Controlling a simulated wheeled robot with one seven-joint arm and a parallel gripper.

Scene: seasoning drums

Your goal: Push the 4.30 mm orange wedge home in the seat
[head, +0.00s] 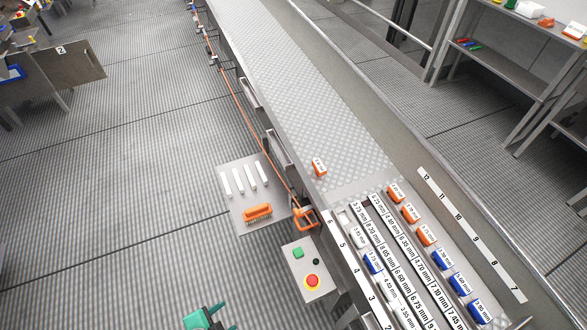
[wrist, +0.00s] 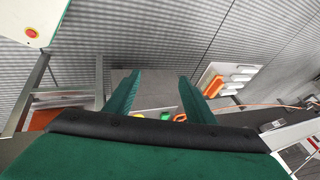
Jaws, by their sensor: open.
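One orange wedge (head: 319,167) with a white label sits alone on the textured metal bed, up from the labelled rows. Other orange wedges (head: 410,214) stand in the right-hand row beside the number strip. Their labels are too small for me to tell which is 4.30 mm. The seats (head: 391,288) lie in the rows beside printed mm values; I cannot tell how deep any wedge sits. My gripper (wrist: 157,98) is open, with two green fingers apart and nothing between them. Its green tip (head: 202,318) shows at the bottom of the head view, left of the panel and away from the wedges.
A panel with a red button (head: 312,281) and green button stands left of the rows. Above it, a plate holds an orange brush (head: 257,212) and several white bars. Blue wedges (head: 461,284) share the right row. A raised wall (head: 440,165) borders the bed's right side.

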